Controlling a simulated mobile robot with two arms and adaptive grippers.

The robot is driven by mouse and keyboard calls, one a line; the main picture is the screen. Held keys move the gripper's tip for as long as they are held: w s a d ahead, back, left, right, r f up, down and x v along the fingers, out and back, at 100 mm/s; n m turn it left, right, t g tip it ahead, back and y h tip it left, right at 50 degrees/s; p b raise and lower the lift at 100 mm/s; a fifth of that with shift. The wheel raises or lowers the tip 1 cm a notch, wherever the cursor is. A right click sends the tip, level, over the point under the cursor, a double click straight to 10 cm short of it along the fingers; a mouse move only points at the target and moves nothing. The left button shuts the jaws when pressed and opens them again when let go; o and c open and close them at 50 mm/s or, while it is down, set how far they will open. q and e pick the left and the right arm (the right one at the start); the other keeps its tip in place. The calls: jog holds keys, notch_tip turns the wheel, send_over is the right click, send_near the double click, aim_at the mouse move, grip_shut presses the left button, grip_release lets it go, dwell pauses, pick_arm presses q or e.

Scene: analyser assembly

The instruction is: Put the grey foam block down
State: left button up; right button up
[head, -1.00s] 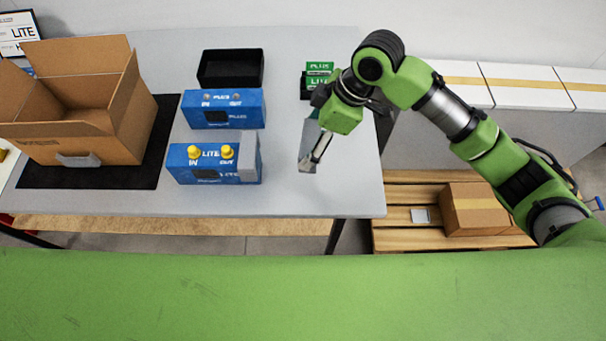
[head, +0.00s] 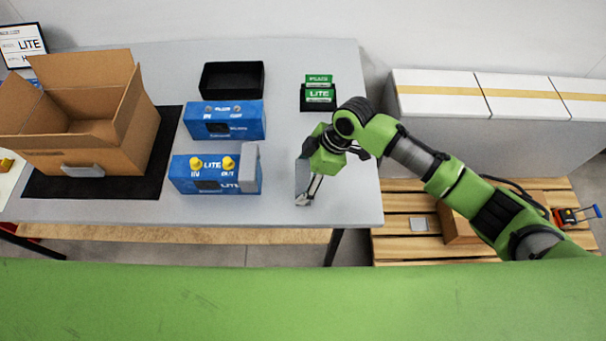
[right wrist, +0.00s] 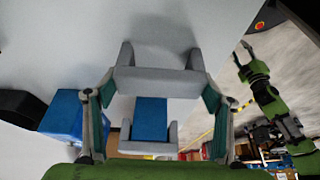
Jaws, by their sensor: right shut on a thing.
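My right gripper (head: 308,192) is over the right front part of the table, to the right of the blue analysers. It is shut on the grey foam block (right wrist: 155,82), a U-shaped piece that spans between the two fingers in the right wrist view. In the head view the block (head: 301,174) shows as a grey patch partly hidden by the gripper. Whether it touches the table is hard to tell. A second grey foam piece (head: 249,168) sits on the right end of the blue LITE analyser (head: 208,185). A green arm, probably my left, shows small in the right wrist view.
The blue PLUS analyser (head: 222,131) lies behind the LITE one. An open cardboard box (head: 130,125) stands on a black mat (head: 165,150) at left. A black tray (head: 231,80) and green cards (head: 318,95) are at the back. The table's right edge is close to the gripper.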

jog(key=shift+f, duration=0.1)
jog(key=o, duration=1.1)
jog(key=shift+r, duration=0.25)
jog(key=b+v, duration=0.1)
jog(key=v, duration=1.1)
jog(key=shift+b, duration=0.4)
jog(key=shift+f, duration=0.15)
